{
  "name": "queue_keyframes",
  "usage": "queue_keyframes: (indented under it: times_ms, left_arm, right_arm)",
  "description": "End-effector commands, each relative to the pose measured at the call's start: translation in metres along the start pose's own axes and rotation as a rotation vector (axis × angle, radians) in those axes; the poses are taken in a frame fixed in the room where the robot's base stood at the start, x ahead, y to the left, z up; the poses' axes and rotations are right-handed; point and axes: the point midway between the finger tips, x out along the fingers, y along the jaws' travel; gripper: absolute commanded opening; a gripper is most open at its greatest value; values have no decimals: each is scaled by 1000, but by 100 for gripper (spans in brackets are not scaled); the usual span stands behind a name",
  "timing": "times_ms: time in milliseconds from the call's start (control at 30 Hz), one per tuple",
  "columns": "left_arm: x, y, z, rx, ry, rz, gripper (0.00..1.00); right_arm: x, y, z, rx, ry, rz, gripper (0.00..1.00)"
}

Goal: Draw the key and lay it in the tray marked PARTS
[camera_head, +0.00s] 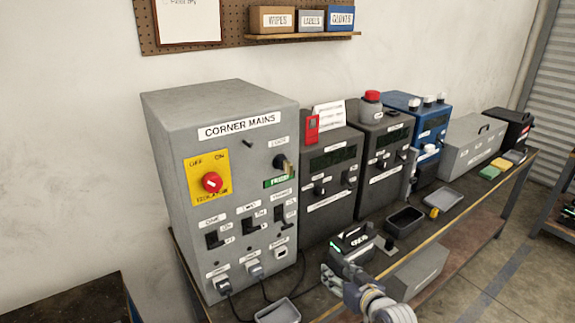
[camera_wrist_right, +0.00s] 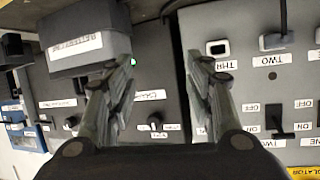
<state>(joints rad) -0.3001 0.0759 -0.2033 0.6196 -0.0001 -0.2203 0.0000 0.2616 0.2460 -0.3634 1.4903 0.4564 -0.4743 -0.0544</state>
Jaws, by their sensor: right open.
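A dark key switch (camera_head: 281,161) sits high on the right side of the grey CORNER MAINS box (camera_head: 225,130), above a green label. A small tan piece shows at it, probably the key, but it is too small to be sure. My right gripper (camera_head: 334,275) is low in front of the box, right of its lower corner, beside a dark battery unit. In the wrist view the right gripper (camera_wrist_right: 163,65) has its fingers apart with nothing between them. No PARTS marking is readable on any tray. My left gripper is not in view.
Shallow trays stand on the bench: a grey one (camera_head: 278,312) at the front, a dark one (camera_head: 405,222), and a metal one (camera_head: 455,198) with a yellow item beside it. The battery unit (camera_head: 353,238) and black cables (camera_head: 236,306) lie near the gripper. Other instrument boxes line the wall.

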Motion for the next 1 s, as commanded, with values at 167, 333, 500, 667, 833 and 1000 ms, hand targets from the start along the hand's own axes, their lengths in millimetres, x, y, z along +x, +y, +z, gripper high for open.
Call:
queue_keyframes:
  times_ms: [167,333,500,667,833,1000]
  left_arm:
    - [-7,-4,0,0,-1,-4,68]
    - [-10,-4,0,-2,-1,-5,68]
    - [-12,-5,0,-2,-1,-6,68]
    - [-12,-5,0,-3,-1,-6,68]
    - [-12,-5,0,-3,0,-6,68]
    - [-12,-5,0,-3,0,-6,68]
  right_arm:
    - [-20,-34,-124,-50,169,-91,48]
    - [-51,-68,-208,-97,290,-175,48]
    - [-74,-91,-251,-129,356,-229,48]
    - [-82,-98,-263,-139,375,-246,48]
    - [-82,-98,-263,-138,376,-246,48]
    - [-81,-98,-263,-137,376,-246,48]
